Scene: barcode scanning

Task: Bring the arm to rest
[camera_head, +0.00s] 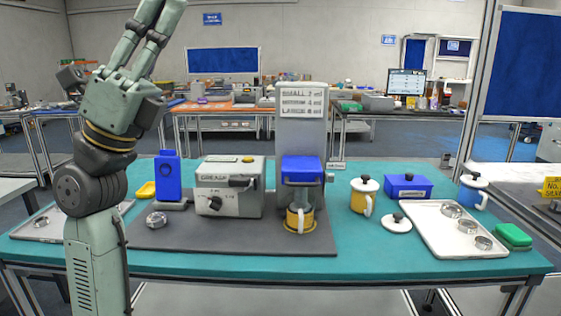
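My arm rises at the left side of the camera_head view, in front of the teal table (300,268). My gripper (140,45) is at the top left, with its long green-grey fingers pointing up and a little to the right. It is well above the table and touches nothing that I can see. The fingertips are cut off by the top edge of the picture, so its opening cannot be made out. No object shows in the visible part of it.
On the table stand a blue device (168,178), a grey machine (228,190), a taller machine (303,135) with a yellow mug (299,218), another yellow mug (362,197), a blue box (408,186) and a white tray (430,232).

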